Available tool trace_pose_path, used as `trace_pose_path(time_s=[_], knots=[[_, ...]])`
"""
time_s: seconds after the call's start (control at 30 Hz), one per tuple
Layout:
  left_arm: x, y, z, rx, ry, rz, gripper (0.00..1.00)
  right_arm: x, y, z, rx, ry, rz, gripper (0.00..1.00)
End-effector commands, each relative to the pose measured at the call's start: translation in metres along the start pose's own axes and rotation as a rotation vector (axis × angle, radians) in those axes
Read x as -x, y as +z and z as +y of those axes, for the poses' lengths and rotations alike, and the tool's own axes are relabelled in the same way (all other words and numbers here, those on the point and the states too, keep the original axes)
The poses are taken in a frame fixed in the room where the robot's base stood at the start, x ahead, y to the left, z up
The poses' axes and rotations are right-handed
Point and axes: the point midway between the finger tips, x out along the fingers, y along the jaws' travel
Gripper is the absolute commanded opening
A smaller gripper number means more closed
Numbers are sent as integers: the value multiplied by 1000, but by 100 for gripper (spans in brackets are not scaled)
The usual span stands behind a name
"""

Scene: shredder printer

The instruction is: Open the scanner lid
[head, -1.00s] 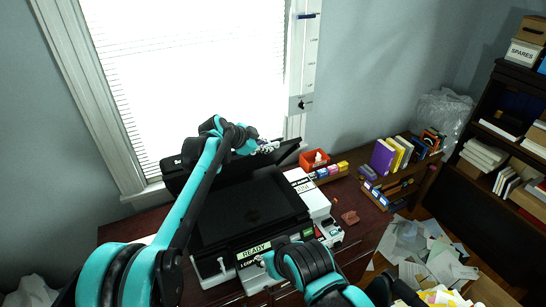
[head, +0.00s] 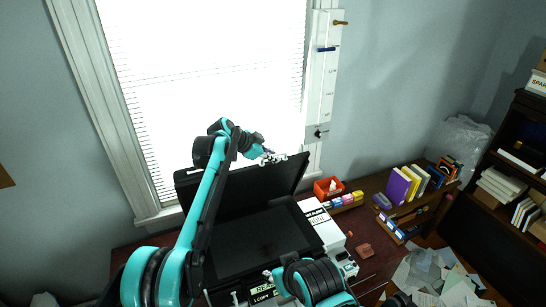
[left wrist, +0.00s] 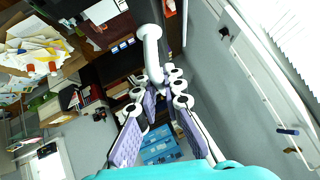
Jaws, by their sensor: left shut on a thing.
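The scanner lid (head: 245,192) is a black panel raised at a steep angle at the back of the scanner. The dark scanner bed (head: 262,236) lies uncovered below it. My left gripper (head: 272,158) is at the lid's upper right edge. In the left wrist view, its purple-padded fingers (left wrist: 160,88) converge on a white rounded bar (left wrist: 152,48), apparently the lid's handle. Its exact contact is hard to see. My right arm is over the scanner's front right; its gripper (head: 268,273) shows only as small white bits.
A white box (head: 325,225) stands right of the scanner bed. A red bin (head: 328,188) and a row of books (head: 408,186) are farther right. The window (head: 205,90) is close behind the lid. Papers (head: 435,275) litter the lower right.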

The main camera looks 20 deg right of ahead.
Motion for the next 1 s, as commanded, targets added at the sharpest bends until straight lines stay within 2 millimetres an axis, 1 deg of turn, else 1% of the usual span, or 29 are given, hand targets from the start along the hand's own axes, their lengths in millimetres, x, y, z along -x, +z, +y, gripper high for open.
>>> trace_pose_path(time_s=[0.07, 0.1, 0.13, 0.17, 0.43, 0.57, 0.67, 0.9, 1.0], knots=[[0, 1, 0, -1, -1, -2, 0, 0, 0, 0, 0, 0, 0, 40], [0, 1, 0, -1, 0, -2, 19, 0, 0, 0, 0, 0, 0, 40], [0, 1, 0, -1, 0, -2, 27, 0, 0, 0, 0, 0, 0, 40], [0, 1, 0, -1, 0, -2, 30, 0, 0, 0, 0, 0, 0, 40], [0, 0, 0, 0, 0, -1, 30, 0, 0, 0, 0, 0, 0, 40], [9, 0, 0, 1, 0, -1, 30, 0, 0, 0, 0, 0, 0, 40], [26, 0, 0, 2, -1, -1, 30, 0, 0, 0, 0, 0, 0, 40], [78, 1, -1, 2, -1, -2, 30, 0, 0, 0, 0, 0, 0, 40], [96, 1, -1, 1, -1, -1, 30, 0, 0, 0, 0, 0, 0, 40]])
